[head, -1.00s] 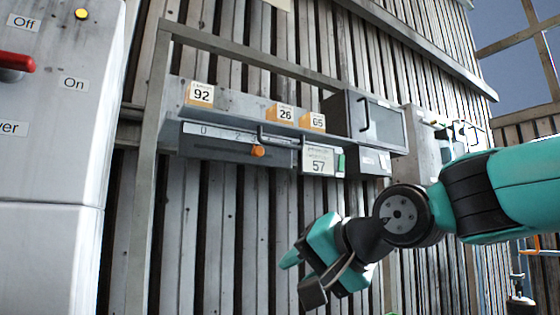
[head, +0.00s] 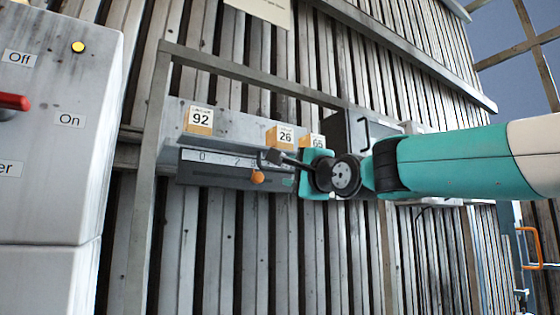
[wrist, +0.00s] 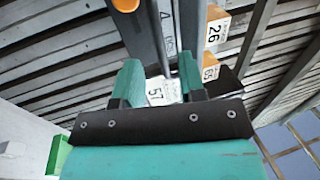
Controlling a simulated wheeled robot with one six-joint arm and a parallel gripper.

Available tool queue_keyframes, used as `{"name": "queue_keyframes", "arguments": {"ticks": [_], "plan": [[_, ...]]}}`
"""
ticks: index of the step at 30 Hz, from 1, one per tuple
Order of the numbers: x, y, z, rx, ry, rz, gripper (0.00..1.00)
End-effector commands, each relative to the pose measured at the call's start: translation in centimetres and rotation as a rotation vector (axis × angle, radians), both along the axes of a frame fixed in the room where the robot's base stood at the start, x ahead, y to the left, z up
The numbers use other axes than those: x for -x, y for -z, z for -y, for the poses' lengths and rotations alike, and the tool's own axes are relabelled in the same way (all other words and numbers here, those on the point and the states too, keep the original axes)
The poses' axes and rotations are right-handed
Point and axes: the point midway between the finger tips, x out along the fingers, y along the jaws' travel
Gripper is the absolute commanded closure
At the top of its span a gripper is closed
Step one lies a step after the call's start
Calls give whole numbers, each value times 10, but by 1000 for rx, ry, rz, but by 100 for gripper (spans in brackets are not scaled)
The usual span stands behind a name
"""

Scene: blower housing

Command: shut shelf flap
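A dark grey front panel (head: 215,173) below the shelf, with a number scale along its top and an orange knob (head: 257,177), appears to be the shelf flap. Its exact opening angle is hard to tell. My gripper (head: 283,170) is in front of the panel's right part, just right of the knob, and hides the dark handle there. In the wrist view, the fingers of my gripper (wrist: 159,72) stand apart, with dark and grey strips of the panel area beyond them. The knob (wrist: 125,4) shows at the top edge. Contact cannot be told.
Number boxes 92 (head: 199,120), 26 (head: 280,137) and 65 (head: 311,141) stand on the shelf (head: 240,126). A 57 label (wrist: 158,91) shows between the fingers. A cabinet (head: 345,130) is partly behind my arm. A lever box (head: 60,130) stands left.

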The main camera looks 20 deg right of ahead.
Motion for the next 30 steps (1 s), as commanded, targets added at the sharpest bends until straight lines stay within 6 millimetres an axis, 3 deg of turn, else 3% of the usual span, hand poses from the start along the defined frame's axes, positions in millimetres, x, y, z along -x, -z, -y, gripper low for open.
{"name": "queue_keyframes", "arguments": {"ticks": [3,9,21,22,27,30], "plan": [[-24,-9,-7,1,-3,-2,63],[-49,-14,-14,1,-1,-2,63],[-57,-13,-16,1,-1,-1,63],[-57,-13,-16,1,-1,-1,65],[-57,-13,-16,1,-1,-1,100],[-57,-13,-15,1,-1,-1,100]]}}
